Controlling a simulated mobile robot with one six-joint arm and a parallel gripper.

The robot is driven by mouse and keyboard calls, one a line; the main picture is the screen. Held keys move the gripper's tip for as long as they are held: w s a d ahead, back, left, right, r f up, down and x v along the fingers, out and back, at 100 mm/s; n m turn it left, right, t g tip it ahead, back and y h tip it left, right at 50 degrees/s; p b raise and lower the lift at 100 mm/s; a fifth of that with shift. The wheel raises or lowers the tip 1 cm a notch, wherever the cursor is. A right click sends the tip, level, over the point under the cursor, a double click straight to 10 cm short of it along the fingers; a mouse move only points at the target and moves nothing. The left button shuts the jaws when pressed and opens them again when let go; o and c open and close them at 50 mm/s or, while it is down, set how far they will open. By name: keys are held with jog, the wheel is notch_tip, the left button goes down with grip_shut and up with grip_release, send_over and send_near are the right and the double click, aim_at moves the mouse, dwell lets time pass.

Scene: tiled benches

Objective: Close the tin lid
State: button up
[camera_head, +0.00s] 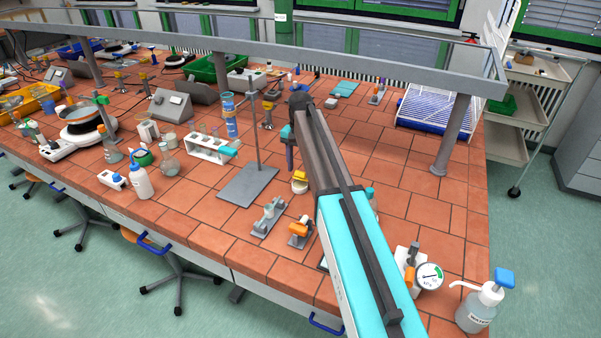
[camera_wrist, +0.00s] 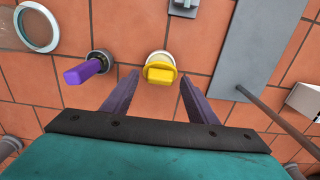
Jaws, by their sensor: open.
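A small round cream tin (camera_head: 299,188) with a yellow lid (camera_head: 300,176) stands on the tiled bench. In the wrist view the yellow lid (camera_wrist: 160,73) has a raised block on it, and the pale tin (camera_wrist: 160,55) shows past its far edge. The lid looks tilted or off-centre on the tin; I cannot tell how far it stands open. My gripper (camera_wrist: 158,76) is open, its two purple fingers pointing toward the tin, one to each side of the lid in the picture. No contact shows. In the head view, my arm partly hides the gripper.
A purple-handled item (camera_wrist: 84,70) stands left of the tin in the wrist view. A grey stand base (camera_wrist: 236,50) with a rod is on the right. In the head view, the stand (camera_head: 249,185) is left of the tin, with an orange-topped device (camera_head: 299,231) in front.

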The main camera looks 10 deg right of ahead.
jog(key=shift+f, duration=0.45)
jog(key=c, duration=1.1)
jog(key=shift+o, duration=0.2)
